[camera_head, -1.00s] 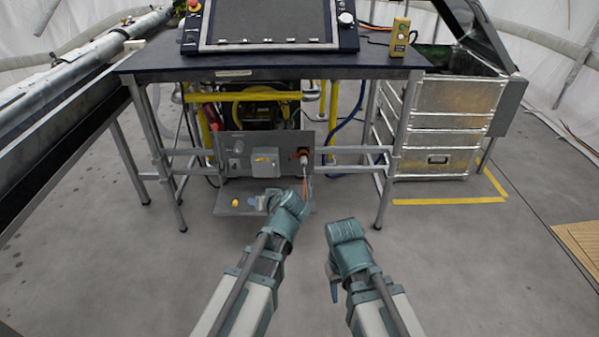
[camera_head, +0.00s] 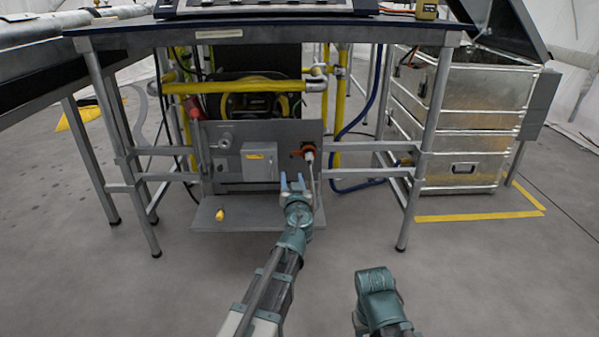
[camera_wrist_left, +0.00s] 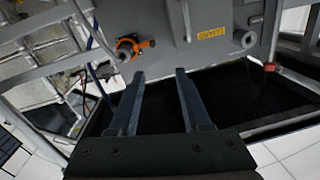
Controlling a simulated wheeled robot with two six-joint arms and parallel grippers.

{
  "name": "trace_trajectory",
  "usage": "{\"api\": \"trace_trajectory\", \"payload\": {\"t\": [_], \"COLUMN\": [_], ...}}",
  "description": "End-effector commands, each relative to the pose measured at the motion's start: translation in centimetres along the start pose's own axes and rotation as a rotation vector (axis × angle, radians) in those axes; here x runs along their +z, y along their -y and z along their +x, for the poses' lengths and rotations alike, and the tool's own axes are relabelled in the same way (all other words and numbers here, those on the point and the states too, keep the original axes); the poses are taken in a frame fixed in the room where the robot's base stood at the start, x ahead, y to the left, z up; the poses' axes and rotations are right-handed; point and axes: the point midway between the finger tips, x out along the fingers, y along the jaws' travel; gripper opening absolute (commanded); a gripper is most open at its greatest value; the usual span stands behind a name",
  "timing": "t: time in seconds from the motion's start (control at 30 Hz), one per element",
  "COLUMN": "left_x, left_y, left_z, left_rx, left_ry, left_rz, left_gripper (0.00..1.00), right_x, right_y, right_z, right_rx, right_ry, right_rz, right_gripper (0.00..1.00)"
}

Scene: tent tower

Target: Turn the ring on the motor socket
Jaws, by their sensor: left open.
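The motor socket with its orange ring (camera_head: 301,151) is on the right part of the grey panel (camera_head: 228,132) under the table. A pale plug-like piece (camera_head: 309,157) sits at it. The orange ring also shows in the left wrist view (camera_wrist_left: 136,46), left of the fingers. My left gripper (camera_head: 292,178) is open and empty. It is in front of the panel, just below and left of the ring, apart from it. Its two fingers also show in the left wrist view (camera_wrist_left: 160,74). My right gripper (camera_head: 376,281) is low at the front right; its fingers are hidden.
A grey box (camera_head: 259,161) projects from the panel left of the ring. A small yellow piece (camera_head: 220,214) lies on the low plate (camera_head: 240,219). Table legs (camera_head: 425,150) stand either side. Silver cases (camera_head: 462,170) stand right. Front floor is clear.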

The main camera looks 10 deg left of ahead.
Motion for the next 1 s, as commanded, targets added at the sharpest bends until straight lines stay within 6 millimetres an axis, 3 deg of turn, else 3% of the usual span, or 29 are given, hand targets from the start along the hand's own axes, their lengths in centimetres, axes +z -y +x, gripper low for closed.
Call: {"api": "trace_trajectory", "payload": {"t": [0.03,0.1,0.57,0.77,1.0], "left_x": [1.1,1.4,1.2,1.2,1.1], "left_y": [-0.3,-0.5,-0.7,-0.7,-0.9], "left_z": [0.2,0.4,1.6,4.3,9.1], "left_rx": [0.009,0.018,0.026,0.024,0.024], "left_ry": [-0.008,-0.016,-0.022,-0.021,-0.021], "left_rz": [0.001,-0.001,-0.001,-0.001,-0.001], "left_gripper": [0.48,0.48,0.48,0.48,0.48], "right_x": [-0.1,-0.1,-0.1,-0.1,-0.1], "right_y": [0.1,0.2,0.2,0.2,0.2], "right_z": [1.3,1.7,1.7,1.7,1.7], "right_rx": [0.0,0.0,0.0,0.0,0.0], "right_ry": [0.0,0.0,0.0,0.0,0.0], "right_rz": [0.0,0.0,0.0,0.0,0.0], "right_gripper": [0.5,0.5,0.5,0.5,0.5]}}
